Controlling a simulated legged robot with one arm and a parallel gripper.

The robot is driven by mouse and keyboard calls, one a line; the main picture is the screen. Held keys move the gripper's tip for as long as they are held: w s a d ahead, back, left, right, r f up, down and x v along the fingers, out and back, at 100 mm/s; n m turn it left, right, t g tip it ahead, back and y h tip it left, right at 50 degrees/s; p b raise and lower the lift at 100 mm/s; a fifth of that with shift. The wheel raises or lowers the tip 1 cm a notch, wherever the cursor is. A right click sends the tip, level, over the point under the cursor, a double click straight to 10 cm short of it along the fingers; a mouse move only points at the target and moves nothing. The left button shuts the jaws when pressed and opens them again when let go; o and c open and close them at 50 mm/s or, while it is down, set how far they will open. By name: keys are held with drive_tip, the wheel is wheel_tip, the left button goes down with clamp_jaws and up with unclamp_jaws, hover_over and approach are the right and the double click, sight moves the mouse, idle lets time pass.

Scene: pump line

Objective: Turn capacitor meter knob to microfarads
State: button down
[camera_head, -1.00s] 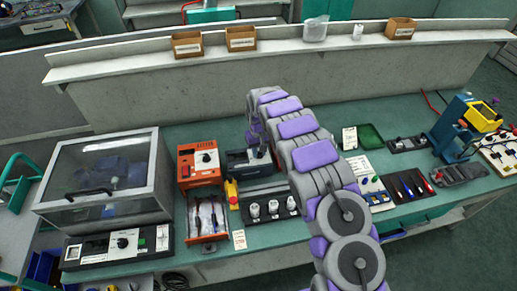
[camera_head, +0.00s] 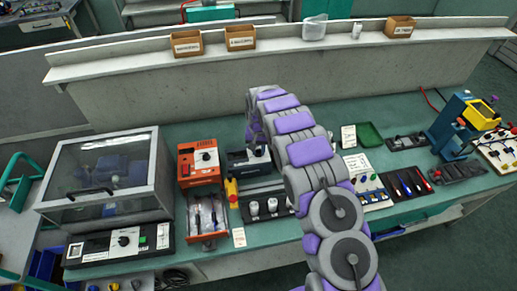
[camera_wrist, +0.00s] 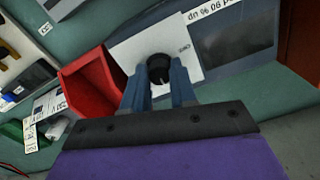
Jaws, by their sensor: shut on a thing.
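In the wrist view, a round black knob (camera_wrist: 159,69) stands on a white panel (camera_wrist: 185,45) with small dark print beside it. My gripper (camera_wrist: 159,78) has its two blue-grey fingers closed on either side of the knob. A pale pointer line shows on the knob, but the setting it marks is too small to read. In the head view, my arm reaches down to a dark meter box (camera_head: 238,161) on the green bench. There the knob and my fingertips are mostly hidden by my arm.
An orange meter (camera_head: 200,163) with its own knob stands just left of the dark box. A red open-sided block (camera_wrist: 92,84) sits close to my left finger in the wrist view. A tray of white-capped parts (camera_head: 265,206) lies in front. A glass-lidded case (camera_head: 104,180) stands at left.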

sight(258, 150)
drive_tip(key=shift+s+f, duration=0.2)
drive_tip(key=c, duration=0.9)
unclamp_jaws()
drive_tip(key=shift+a+r, duration=0.1)
drive_tip(key=shift+w, duration=0.1)
drive_tip(key=shift+r, duration=0.1)
wheel_tip(258, 150, up, 17)
drive_tip(key=p, duration=0.1)
drive_tip(key=shift+p, duration=0.4)
